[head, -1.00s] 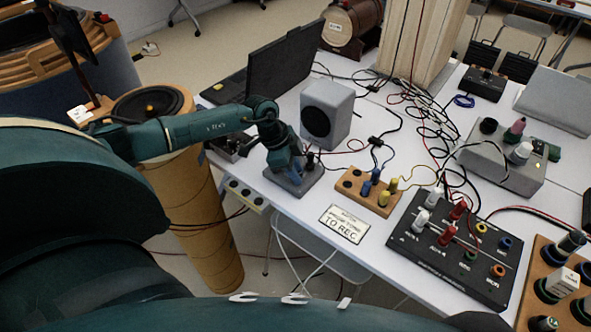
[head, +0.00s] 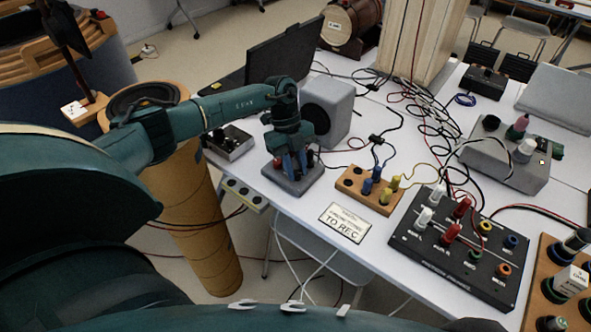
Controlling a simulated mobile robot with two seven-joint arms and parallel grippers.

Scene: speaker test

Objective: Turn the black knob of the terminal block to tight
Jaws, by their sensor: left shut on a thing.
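The terminal block (head: 291,184) is a grey base on the left part of the white table, in front of the grey speaker. My right gripper is not in view.
The speaker (head: 338,108) stands close behind the gripper. A wooden block with blue and yellow plugs (head: 352,181), a sign (head: 343,222) and a black panel (head: 440,262) lie to the right. Cables cross the table behind.

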